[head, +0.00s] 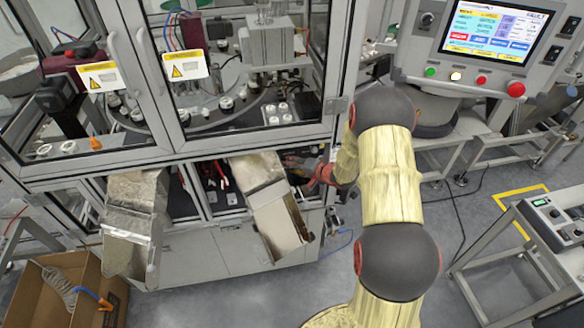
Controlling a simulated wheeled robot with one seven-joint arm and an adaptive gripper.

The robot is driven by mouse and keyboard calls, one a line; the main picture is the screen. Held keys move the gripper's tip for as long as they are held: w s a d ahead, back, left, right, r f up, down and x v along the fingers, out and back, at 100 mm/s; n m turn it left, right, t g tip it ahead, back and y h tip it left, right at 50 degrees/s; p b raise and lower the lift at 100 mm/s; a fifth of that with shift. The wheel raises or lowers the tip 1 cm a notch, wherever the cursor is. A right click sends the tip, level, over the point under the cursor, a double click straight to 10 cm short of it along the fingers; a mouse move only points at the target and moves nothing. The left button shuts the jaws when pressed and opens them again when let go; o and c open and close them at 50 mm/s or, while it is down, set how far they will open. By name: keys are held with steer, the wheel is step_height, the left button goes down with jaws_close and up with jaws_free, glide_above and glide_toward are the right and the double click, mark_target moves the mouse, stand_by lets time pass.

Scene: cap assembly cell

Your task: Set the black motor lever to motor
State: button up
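My arm reaches over to the front of the machine (240,140), and its wrist is beside the low opening under the glass doors. My gripper (294,163) is at the right part of this opening, just right of the upper end of a metal chute (278,222). It looks small and dark against the dark interior, so I cannot tell whether its fingers are open or shut, or whether they touch anything. I cannot make out the black motor lever or its setting in this view.
A second chute (134,222) stands left, above a cardboard box (66,290) holding a hose. A control panel (490,40) with a screen and buttons is at upper right. A small control box (555,222) sits on a stand at right. The floor between is mostly clear.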

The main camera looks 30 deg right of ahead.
steer(key=v, duration=1.2)
stand_by(0.5)
